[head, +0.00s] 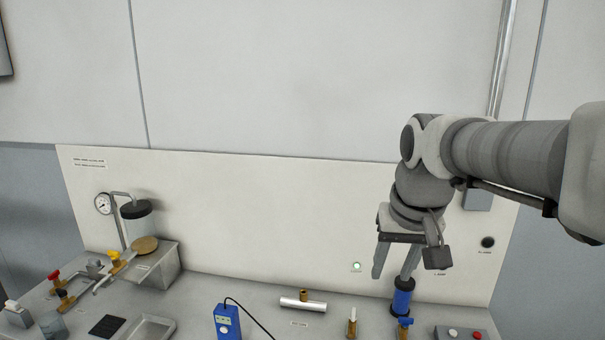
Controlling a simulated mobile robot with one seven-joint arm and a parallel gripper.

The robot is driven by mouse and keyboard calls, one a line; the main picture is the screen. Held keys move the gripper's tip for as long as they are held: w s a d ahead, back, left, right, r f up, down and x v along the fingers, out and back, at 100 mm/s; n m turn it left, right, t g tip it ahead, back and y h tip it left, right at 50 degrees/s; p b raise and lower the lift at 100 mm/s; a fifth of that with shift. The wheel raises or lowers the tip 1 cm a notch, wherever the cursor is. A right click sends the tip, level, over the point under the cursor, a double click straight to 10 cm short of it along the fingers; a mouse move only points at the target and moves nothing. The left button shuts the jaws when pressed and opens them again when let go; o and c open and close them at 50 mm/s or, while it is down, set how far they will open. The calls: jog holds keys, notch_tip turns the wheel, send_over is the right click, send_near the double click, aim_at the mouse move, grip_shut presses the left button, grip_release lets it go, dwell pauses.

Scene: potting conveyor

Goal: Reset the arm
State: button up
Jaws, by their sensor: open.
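My gripper (393,277) hangs at the right of the head view with its two fingers pointing down. The fingers are apart and nothing shows between them. The gripper is in front of the white back panel (300,215). A blue cylinder with dark ends (402,299) stands on the bench just below the right fingertip in the picture. I cannot tell whether the finger touches it or only overlaps it in view. My arm comes in from the right edge.
The grey bench (205,293) carries a blue handheld device (228,322), a silver tube (303,304), a brass fitting (352,322), a blue-handled valve (404,325) and a button box (458,334). A gauge (103,204) and valves stand left. The space above the bench's middle is clear.

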jog(key=s+f+n+t, duration=0.1)
jog(key=s+f, duration=0.3)
jog(key=s, duration=1)
jog(key=shift+t, duration=0.5)
jog(key=shift+s+a, duration=0.1)
